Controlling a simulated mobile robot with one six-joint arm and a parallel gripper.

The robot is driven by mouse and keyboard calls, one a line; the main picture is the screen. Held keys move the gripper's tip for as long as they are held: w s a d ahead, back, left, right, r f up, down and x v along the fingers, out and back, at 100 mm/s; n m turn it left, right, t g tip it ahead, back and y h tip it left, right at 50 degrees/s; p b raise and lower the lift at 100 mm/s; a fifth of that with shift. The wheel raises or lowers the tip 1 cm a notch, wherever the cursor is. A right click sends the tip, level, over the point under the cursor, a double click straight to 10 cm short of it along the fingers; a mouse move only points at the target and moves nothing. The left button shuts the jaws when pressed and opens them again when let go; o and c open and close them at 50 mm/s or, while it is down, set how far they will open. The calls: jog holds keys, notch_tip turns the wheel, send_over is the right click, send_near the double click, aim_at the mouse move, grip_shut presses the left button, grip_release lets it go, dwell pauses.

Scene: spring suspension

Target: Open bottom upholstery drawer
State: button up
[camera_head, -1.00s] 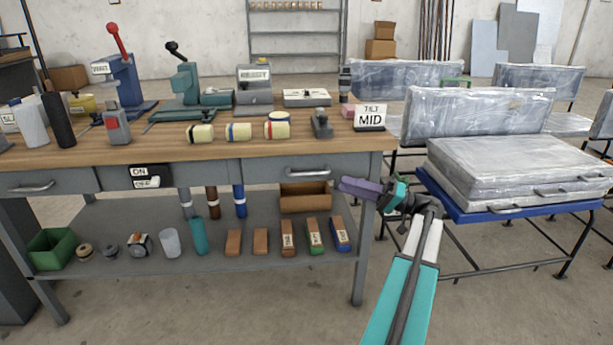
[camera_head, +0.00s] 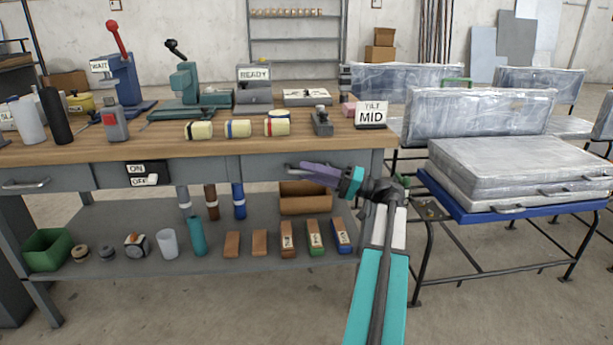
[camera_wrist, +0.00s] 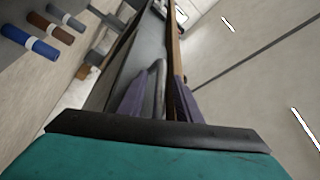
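The grey bench has a right drawer (camera_head: 262,172) under its wooden top, with a metal bar handle (camera_head: 292,166), partly covered by my gripper (camera_head: 318,174). In the wrist view the handle (camera_wrist: 158,72) lies between the two purple fingers of my gripper (camera_wrist: 160,97), which stand apart. I cannot tell if a finger touches it. The drawer looks shut. At the right, plastic-wrapped upholstered slabs (camera_head: 505,160) are stacked on a blue base (camera_head: 465,213), with several handles along the front edges; the lowest handle (camera_head: 510,209) is at the blue base. My gripper is well left of these.
A left drawer (camera_head: 45,184) and an ON/OFF switch panel (camera_head: 148,172) are on the bench front. Presses, rolls and a TILT MID sign (camera_head: 371,116) stand on top. Floor in front is clear.

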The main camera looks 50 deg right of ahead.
jog(key=shift+w+a+r, duration=0.15)
jog(key=shift+w+a, duration=0.1)
jog(key=shift+w, duration=0.1)
